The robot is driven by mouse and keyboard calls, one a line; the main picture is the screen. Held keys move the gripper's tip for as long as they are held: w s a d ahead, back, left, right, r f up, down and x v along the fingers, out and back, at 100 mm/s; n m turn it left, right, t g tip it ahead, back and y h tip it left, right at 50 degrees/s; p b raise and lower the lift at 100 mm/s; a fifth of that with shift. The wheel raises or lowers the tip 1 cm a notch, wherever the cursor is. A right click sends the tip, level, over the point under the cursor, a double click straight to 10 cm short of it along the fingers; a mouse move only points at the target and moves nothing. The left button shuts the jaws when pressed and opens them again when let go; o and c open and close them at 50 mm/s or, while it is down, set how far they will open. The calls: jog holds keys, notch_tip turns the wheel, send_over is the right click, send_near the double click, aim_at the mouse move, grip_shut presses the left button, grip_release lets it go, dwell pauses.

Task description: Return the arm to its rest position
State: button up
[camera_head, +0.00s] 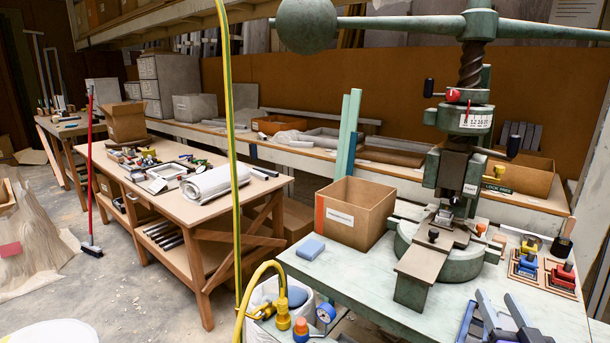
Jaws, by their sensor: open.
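My gripper (495,297) shows at the bottom right edge of the view, over the near part of the green-grey press table (375,282). Its two grey fingers point away from me and stand apart, with nothing seen between them. The rest of my arm is mostly outside the picture. The green fly press (466,125) stands on the table beyond my gripper, apart from it. A blue frame or tray edge (465,318) lies just left of my fingers, partly hidden by them.
An open cardboard box (355,212) and a blue block (310,249) are left of the press. Small trays with coloured parts (527,266) lie right of it. A yellow-green upright line (231,120) and yellow hose (252,290) stand in front. A cluttered wooden bench (200,221) is at left.

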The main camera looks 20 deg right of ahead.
jog(key=s+a+f+n+y, duration=0.1)
jog(key=s+a+n+y, duration=0.1)
jog(key=s+a, duration=0.7)
jog(key=s+a+f+n+g+y+p, duration=0.1)
jog(key=s+a+f+n+y, duration=0.1)
jog(key=s+a, duration=0.7)
jog(key=s+a+f+n+y+p, duration=0.1)
jog(key=s+a+f+n+y, duration=0.1)
jog(key=s+a+y, duration=0.3)
jog(key=s+a+n, duration=0.1)
jog(key=s+a, duration=0.3)
jog(key=a, duration=0.6)
jog(key=shift+s+a+f+g+y, duration=0.2)
jog(key=shift+s+g+y, duration=0.1)
jog(key=shift+s+g, duration=0.1)
jog(key=shift+w, duration=0.15)
